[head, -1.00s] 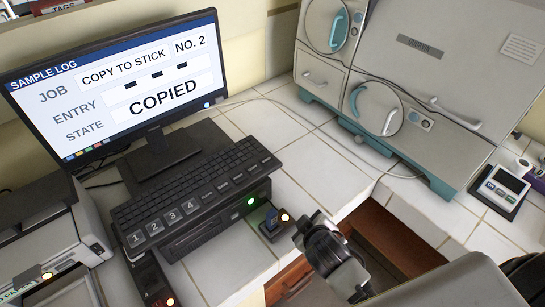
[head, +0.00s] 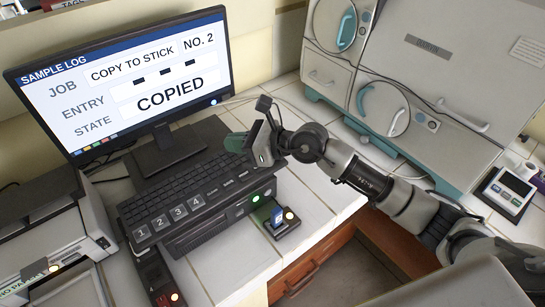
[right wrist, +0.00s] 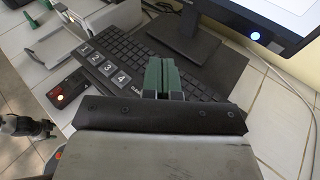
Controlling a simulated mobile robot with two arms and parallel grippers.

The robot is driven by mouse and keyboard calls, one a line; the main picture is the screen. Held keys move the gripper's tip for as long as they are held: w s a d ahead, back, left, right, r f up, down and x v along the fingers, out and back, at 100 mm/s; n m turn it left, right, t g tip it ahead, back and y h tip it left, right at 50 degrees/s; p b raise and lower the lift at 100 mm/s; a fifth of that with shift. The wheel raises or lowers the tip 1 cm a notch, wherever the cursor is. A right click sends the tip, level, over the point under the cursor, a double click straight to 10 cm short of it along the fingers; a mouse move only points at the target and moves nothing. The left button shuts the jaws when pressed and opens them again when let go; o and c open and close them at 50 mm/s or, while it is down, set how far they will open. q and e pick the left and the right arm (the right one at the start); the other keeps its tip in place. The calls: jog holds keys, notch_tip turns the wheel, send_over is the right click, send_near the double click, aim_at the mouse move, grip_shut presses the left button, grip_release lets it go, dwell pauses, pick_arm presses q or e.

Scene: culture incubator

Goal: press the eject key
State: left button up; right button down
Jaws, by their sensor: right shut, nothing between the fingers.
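The keyboard (head: 190,185) lies in front of the monitor. Its front row has large keys 1 to 4 (head: 178,216), then several word keys (head: 228,184) whose labels are too small to read, so I cannot tell which is eject. My right gripper (head: 237,142) is shut and empty, its green fingertips over the keyboard's far right end; contact cannot be told. In the right wrist view the green fingers (right wrist: 163,78) hide part of the keyboard. A blue stick (head: 277,216) stands in a small dark dock (head: 284,229) with a lit lamp. A dark arm part (right wrist: 25,126), possibly my left, shows at left.
The monitor (head: 135,90) reads "COPY TO STICK, NO. 2, COPIED". A printer (head: 45,235) stands at the left, a dark handset-like box (head: 157,278) beside it. The white incubator (head: 440,90) stands at the back right. Tiles right of the dock are clear.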

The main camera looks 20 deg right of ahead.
jog(key=w+d+f+n+h, duration=0.1)
jog(key=w+d+n+h, duration=0.3)
jog(key=d+h, duration=0.4)
jog(key=shift+w+d+f, duration=0.2)
jog(key=shift+w+d, duration=0.4)
jog(key=shift+d, duration=0.35)
jog(key=shift+f, duration=0.1)
notch_tip(320, 180, down, 8)
jog(key=b, duration=0.4)
jog(key=shift+f+b, duration=0.3)
jog(key=shift+b, duration=0.05)
dwell(0.8)
jog(key=shift+f+b, duration=0.45)
jog(key=shift+b, duration=0.25)
